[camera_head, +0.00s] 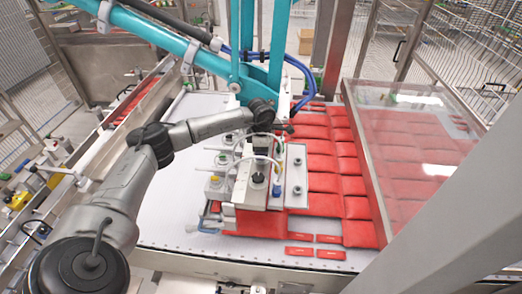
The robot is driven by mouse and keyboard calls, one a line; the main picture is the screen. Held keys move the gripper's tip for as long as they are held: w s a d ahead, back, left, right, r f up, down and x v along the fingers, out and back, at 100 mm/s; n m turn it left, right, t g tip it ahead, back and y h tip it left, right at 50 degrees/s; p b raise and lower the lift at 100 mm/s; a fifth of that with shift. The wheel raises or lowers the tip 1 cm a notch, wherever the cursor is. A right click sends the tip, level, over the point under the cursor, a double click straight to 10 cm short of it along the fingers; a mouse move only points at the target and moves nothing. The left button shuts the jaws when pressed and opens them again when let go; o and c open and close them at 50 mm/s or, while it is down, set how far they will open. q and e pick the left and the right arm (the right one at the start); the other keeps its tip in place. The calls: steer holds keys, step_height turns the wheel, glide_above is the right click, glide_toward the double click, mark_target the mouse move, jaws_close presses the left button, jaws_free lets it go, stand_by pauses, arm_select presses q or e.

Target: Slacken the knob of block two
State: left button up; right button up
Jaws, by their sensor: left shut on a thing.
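The vacuum picker head (253,195) hangs low over red packs, with a row of pale metal blocks and clear hoses on it. Black knobs show on the near part, one on the nearest block (258,179) and others on the plate at its right (297,189). I cannot tell by any label which block is block two. My right gripper is not in view.
The teal picker arm (165,35) and blue hoses (300,72) rise just behind my left gripper. Red packs (358,207) lie in rows at the right, beside a clear guard panel (415,140). A conveyor rail (85,180) runs along the left.

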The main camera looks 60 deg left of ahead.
arm_select(q)
steer(key=n, duration=0.4)
steer(key=shift+d, duration=0.1)
steer(key=shift+n, duration=1.7)
steer(key=o, duration=0.9)
steer(key=shift+r+b, duration=0.8)
steer(key=shift+r, duration=6.15)
